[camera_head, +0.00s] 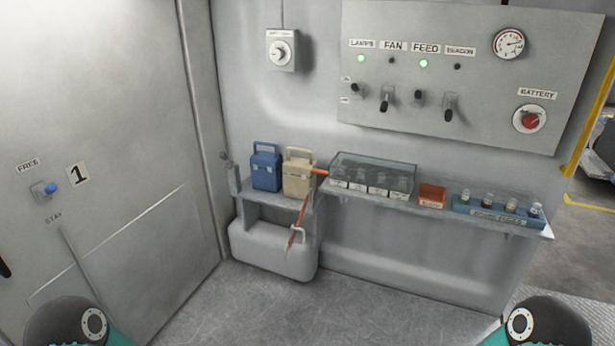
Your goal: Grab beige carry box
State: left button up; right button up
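The beige carry box (299,176) stands upright on a small grey shelf (285,198) against the back wall, with its handle on top. A blue carry box (266,169) stands close beside it on the left. An orange-red bar (298,222) runs down in front of the shelf at the beige box's right side. Parts of my two arms show at the bottom left and bottom right corners. Neither of my grippers is in the picture, and both are well away from the box.
A clear-lidded case (373,173), an orange bin (432,195) and a blue rack of sample bottles (499,212) sit on a long ledge to the right. A switch panel (465,75) hangs above. A door (100,130) is at left. The floor (300,310) in front is clear.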

aim_at(299, 174)
jog(key=z, duration=0.3)
jog(key=i, duration=1.65)
jog(key=u, duration=0.7)
jog(key=i, duration=0.4)
jog(key=u, duration=0.35)
jog(key=k, duration=0.85)
jog(key=u, duration=0.2)
jog(key=i, duration=0.85)
jog(key=z, duration=0.1)
